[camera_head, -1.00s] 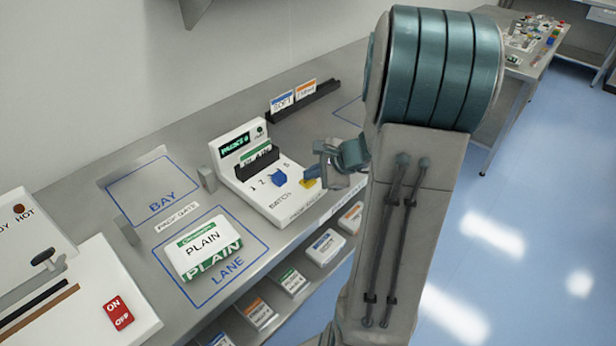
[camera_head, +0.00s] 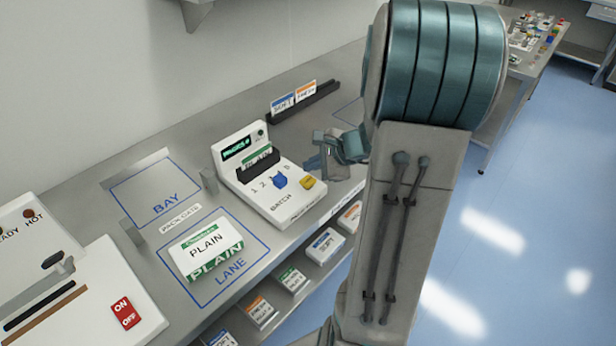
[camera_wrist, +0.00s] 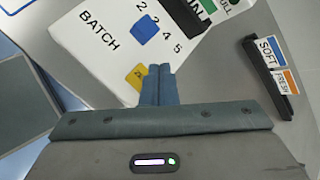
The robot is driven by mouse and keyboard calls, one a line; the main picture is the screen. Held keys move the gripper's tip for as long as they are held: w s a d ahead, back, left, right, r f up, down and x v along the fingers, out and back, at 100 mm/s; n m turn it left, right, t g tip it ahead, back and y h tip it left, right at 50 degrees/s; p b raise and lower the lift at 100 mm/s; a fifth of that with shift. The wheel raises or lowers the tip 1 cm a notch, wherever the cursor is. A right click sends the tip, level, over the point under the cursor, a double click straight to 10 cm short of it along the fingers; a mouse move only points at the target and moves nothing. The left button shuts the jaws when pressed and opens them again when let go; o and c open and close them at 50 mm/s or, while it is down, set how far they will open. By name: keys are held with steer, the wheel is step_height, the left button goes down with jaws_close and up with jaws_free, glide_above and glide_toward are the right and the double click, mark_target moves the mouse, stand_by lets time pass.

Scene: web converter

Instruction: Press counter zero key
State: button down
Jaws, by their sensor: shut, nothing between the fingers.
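The white counter console (camera_head: 262,205) has a green-lit display (camera_head: 239,147), a blue knob (camera_head: 280,181) beside the printed numbers, and a yellow key (camera_head: 307,183) near its right edge. The display text is too small to read surely. The yellow key also shows in the wrist view (camera_wrist: 136,77), just left of my fingertips, partly covered by the fingers. My gripper (camera_head: 317,163) is shut and empty, its two fingers together in the wrist view (camera_wrist: 160,70). In the head view it sits above and beyond the yellow key, seemingly apart from it.
A PLAIN packet (camera_head: 207,247) lies in the LANE outline, left of the console. The BAY outline (camera_head: 150,185) is empty. A dark card rack (camera_head: 305,102) stands behind. A machine with a red ON/OFF switch (camera_head: 125,313) is at left.

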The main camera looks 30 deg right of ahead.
mark_target(312, 182)
step_height(312, 182, up, 4)
steer(key=shift+f+p, duration=0.25)
steer(key=shift+p, duration=0.75)
steer(key=s+a+r+n+g+h, duration=0.2)
steer(key=s+a+r+n, duration=0.1)
steer(key=s+a+n, duration=0.4)
steer(key=s+a+r+n+g+h, duration=0.2)
steer(key=s+a+r+n, duration=0.2)
steer(key=s+a+n, duration=0.3)
steer(key=s+n, duration=0.4)
steer(key=n, duration=0.2)
steer(key=shift+s+a+r+n+h, duration=0.2)
steer(key=shift+a+r+n+h, duration=0.1)
steer(key=shift+n+h, duration=0.1)
